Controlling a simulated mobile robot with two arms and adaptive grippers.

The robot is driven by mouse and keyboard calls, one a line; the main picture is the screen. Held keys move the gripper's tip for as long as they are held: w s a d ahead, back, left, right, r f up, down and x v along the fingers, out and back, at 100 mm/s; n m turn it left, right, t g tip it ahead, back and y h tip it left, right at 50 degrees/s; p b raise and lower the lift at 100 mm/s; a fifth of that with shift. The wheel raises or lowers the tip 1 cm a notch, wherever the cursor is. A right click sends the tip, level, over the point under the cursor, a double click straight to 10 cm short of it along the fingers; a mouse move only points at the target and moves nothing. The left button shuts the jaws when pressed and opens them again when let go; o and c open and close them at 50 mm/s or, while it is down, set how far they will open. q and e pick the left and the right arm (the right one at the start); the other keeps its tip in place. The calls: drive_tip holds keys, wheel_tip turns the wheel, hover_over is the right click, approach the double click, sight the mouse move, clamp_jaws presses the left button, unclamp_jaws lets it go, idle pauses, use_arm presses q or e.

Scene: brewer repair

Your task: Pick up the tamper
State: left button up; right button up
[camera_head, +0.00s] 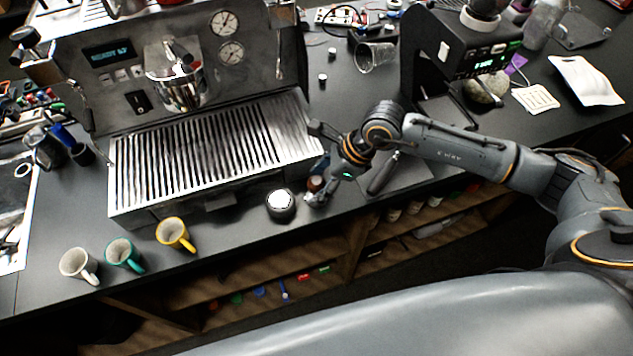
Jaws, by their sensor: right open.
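A small piece with a reddish-brown top (316,184), which looks like the tamper, stands on the dark counter just right of the machine's front corner. My right gripper (317,166) reaches in from the right with its fingers spread. One fingertip is close beside the reddish-brown top; I cannot tell whether they touch. The gripper partly hides the piece's lower part. A round black piece with a shiny silver top (281,203) sits to its left, near the counter's front edge. My left gripper is not in view.
The espresso machine's slatted drip tray (215,150) is left of the gripper. A dark-handled tool (383,175) lies right of it. White (78,264), teal (122,254) and yellow (174,234) cups stand at the front left. A grinder (455,50) stands behind. Open shelves lie below the counter edge.

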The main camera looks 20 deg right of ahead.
drive_tip(key=shift+w+a+f, duration=0.1)
drive_tip(key=shift+a+f, duration=0.2)
drive_tip(key=shift+f, duration=0.2)
clamp_jaws()
